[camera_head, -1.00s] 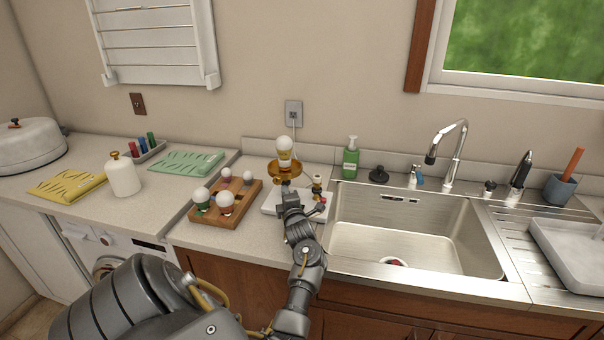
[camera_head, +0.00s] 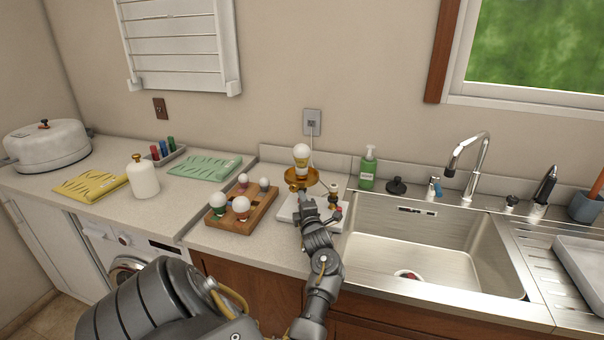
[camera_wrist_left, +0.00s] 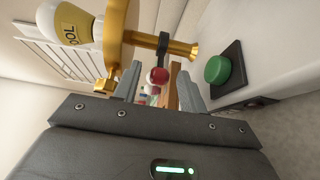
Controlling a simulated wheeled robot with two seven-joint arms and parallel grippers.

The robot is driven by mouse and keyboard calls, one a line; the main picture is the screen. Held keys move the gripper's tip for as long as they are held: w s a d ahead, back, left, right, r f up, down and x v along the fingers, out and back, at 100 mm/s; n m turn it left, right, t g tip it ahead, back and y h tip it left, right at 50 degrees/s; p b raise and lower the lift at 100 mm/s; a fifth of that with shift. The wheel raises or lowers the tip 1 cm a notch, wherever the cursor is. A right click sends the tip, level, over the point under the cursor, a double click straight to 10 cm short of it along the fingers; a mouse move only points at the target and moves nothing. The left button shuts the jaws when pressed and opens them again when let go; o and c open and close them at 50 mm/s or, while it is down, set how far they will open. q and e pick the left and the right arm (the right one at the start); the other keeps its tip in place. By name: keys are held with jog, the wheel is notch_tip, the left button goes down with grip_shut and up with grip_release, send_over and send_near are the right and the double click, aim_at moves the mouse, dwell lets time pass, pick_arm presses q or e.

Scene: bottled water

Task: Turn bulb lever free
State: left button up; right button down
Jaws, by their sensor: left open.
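The bulb (camera_head: 301,152) sits upright above a round gold plate (camera_head: 302,178) of a lamp fixture on a white base (camera_head: 287,213). In the left wrist view the bulb (camera_wrist_left: 72,22) appears sideways with lettering, beside the gold plate (camera_wrist_left: 117,40). A dark lever rod (camera_wrist_left: 160,50) ends in a red ball (camera_wrist_left: 158,76), seen between the fingers; I cannot tell whether they touch it. My left gripper (camera_head: 304,194) is open at the front of the fixture; its two fingers (camera_wrist_left: 155,92) stand apart. My right gripper is not in view.
A green button (camera_wrist_left: 217,69) on a black block is close beside one finger. A wooden tray (camera_head: 241,224) with several bulbs stands left of the fixture.

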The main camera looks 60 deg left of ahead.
pick_arm(q)
jog(key=b+v, duration=0.2)
jog(key=v, duration=0.5)
jog(key=shift+d, duration=0.2)
